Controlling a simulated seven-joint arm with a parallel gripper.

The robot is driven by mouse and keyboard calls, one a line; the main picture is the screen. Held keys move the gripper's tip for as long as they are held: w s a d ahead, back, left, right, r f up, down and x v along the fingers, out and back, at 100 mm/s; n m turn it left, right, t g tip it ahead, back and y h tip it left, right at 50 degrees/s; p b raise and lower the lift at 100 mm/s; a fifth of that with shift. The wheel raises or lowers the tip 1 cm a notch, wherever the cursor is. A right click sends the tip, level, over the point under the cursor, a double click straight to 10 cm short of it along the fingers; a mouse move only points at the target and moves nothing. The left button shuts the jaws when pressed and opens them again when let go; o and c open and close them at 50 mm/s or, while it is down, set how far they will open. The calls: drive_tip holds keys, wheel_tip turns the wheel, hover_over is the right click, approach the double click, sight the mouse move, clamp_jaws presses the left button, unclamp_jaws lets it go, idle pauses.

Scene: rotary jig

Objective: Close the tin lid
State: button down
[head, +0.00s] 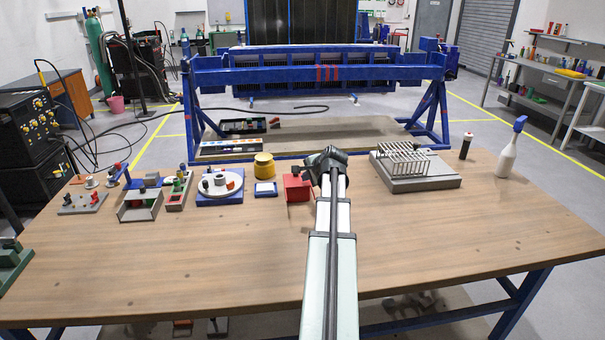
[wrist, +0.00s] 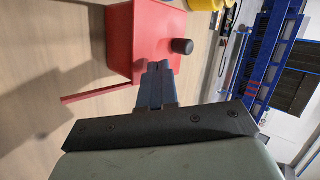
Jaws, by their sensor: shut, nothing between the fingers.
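A red box-shaped tin (head: 297,188) stands on the table just left of my gripper in the head view, partly hidden by it. In the wrist view the red tin (wrist: 125,35) is beyond my fingertips. A thin red strip (wrist: 100,93) runs out from its near side, like a flap seen edge-on. A dark round knob (wrist: 182,46) shows at the tin's right side. My gripper (wrist: 158,68) is shut and empty, its tips overlapping the tin's lower edge in view. I cannot tell whether they touch it.
A yellow round container (head: 264,166) and a blue-edged white block (head: 265,189) stand left of the tin. A turntable jig (head: 220,184) and small fixtures lie farther left. A wire rack on a grey base (head: 425,180) stands to the right. The table's front is clear.

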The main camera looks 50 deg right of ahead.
drive_tip(key=v, duration=1)
drive_tip(key=shift+s, duration=0.2)
drive_tip(key=shift+a, duration=0.15)
